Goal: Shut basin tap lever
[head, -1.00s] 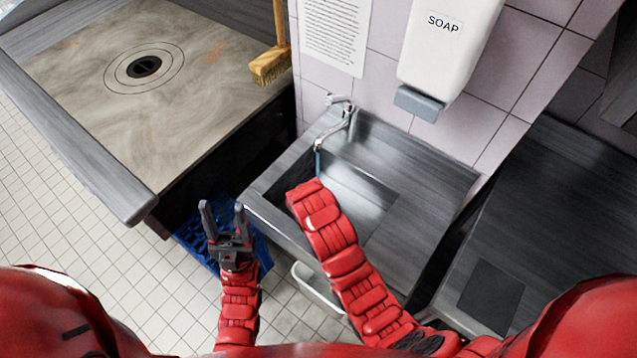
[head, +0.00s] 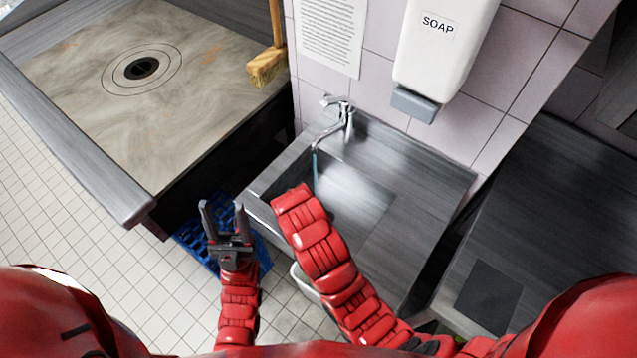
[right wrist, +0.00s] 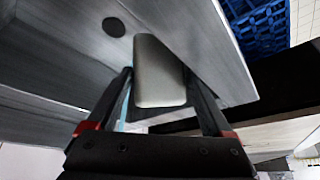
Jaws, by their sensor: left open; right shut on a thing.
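The chrome tap (head: 344,122) stands at the back of the steel basin (head: 425,170), with its lever (head: 330,101) on top. A thin bluish stream of water (head: 315,172) runs from the spout. In the head view my right arm reaches over the basin's front left part, and its gripper is hidden. In the right wrist view my right gripper (right wrist: 158,75) is shut on a pale grey rounded block (right wrist: 158,65) above the basin, with the stream by its left finger. My left gripper (head: 226,222) is open and empty, low at the basin's left.
A soap dispenser (head: 445,50) hangs on the tiled wall right of the tap. A blue crate (head: 190,237) lies on the floor under my left gripper. A pale bin (head: 303,284) sits below the basin's front. A counter with a round drain (head: 141,67) stands left.

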